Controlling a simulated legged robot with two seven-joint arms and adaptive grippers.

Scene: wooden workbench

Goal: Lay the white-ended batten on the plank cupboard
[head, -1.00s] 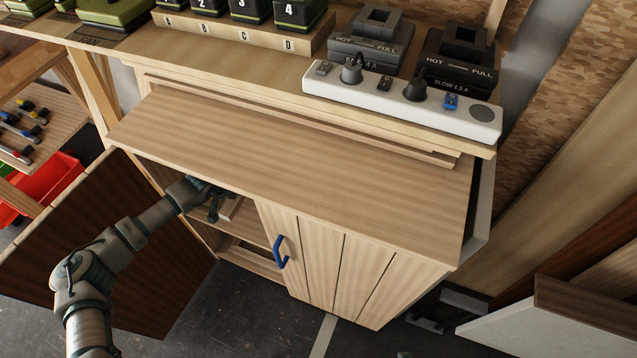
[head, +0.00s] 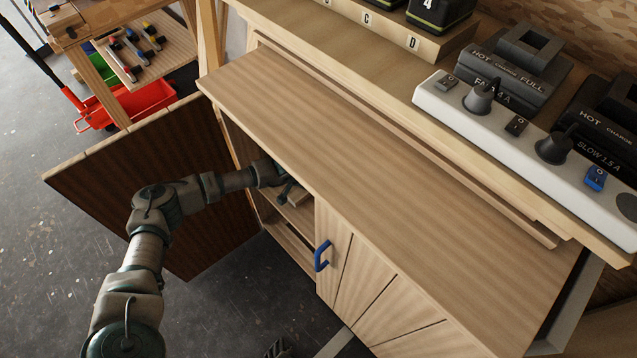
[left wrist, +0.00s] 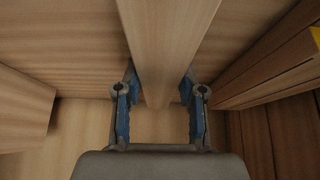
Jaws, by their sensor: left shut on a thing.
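The plank cupboard (head: 400,190) stands under the workbench, with a broad bare wooden top. Its left door (head: 150,170) is swung open and its plank-fronted right door (head: 340,265) with a blue handle is shut. My left gripper (head: 284,185) reaches into the open left side, partly hidden under the top's edge. In the left wrist view, my left gripper (left wrist: 160,95) is shut on a long wooden batten (left wrist: 168,40), its blue-padded fingers on both sides. No white end shows, so I cannot tell whether this is the white-ended batten. My right gripper is not clearly seen.
A white power strip (head: 540,150) and dark chargers (head: 515,75) stand on the bench behind the cupboard. The cupboard's frame and top edge are close around my left forearm. The floor in front is open.

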